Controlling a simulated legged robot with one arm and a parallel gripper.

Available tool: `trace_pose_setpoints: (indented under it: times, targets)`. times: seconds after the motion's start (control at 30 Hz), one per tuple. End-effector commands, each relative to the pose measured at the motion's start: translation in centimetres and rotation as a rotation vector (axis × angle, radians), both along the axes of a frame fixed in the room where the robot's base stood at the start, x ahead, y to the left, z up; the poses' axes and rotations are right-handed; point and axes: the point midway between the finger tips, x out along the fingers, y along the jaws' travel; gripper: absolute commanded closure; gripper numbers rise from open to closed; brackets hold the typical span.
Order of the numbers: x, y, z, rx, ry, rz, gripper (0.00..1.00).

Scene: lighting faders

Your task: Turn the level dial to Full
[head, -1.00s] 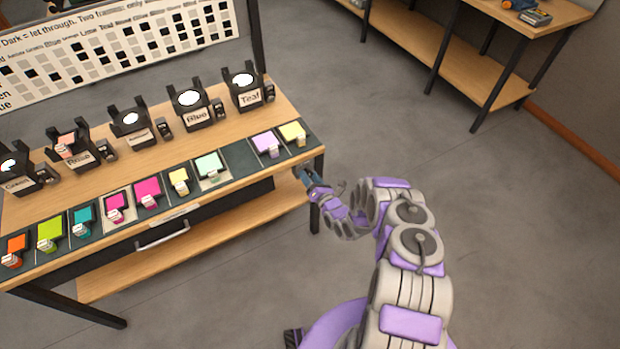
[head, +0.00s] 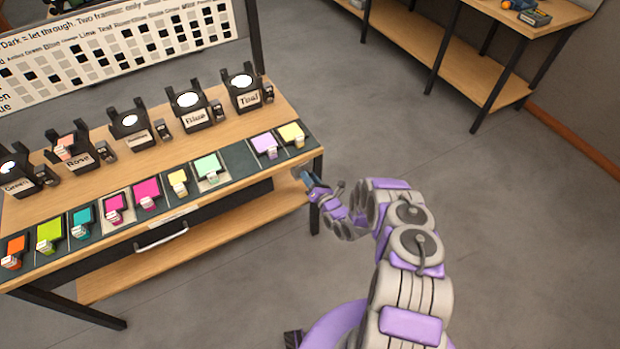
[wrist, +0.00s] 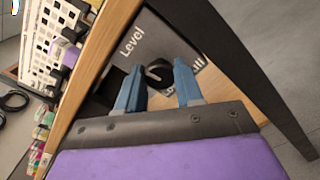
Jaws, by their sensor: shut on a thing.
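The level dial (wrist: 160,74) is a round black knob on a dark grey panel (wrist: 152,38) under the table's end edge. The panel carries the word "Level" and a second label partly hidden by a finger, ending in "ll". My gripper (wrist: 158,68) has its two blue fingers on either side of the knob and is shut on it. In the head view my gripper (head: 304,175) is at the table's right end, and the dial is hidden there. I cannot tell which mark the dial points to.
The wooden table (head: 245,116) holds several coloured filter swatches and labelled black lamp frames. A drawer handle (head: 161,237) is on its front. A black table leg (wrist: 262,75) stands close right of my gripper in the wrist view. Floor right of the table is clear.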

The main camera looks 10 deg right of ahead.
Motion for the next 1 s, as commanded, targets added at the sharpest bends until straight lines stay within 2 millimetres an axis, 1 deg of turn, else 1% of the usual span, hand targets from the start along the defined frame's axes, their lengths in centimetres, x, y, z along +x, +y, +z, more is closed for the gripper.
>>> trace_pose_setpoints:
  times: [0.67,0.87,1.0]
  targets:
    - [0.03,-0.19,-0.03,0.035,0.013,-0.004,0.95]
    - [0.06,-0.3,-0.03,0.104,0.035,-0.006,0.95]
    - [0.07,-0.26,-0.02,0.202,0.067,-0.006,0.95]
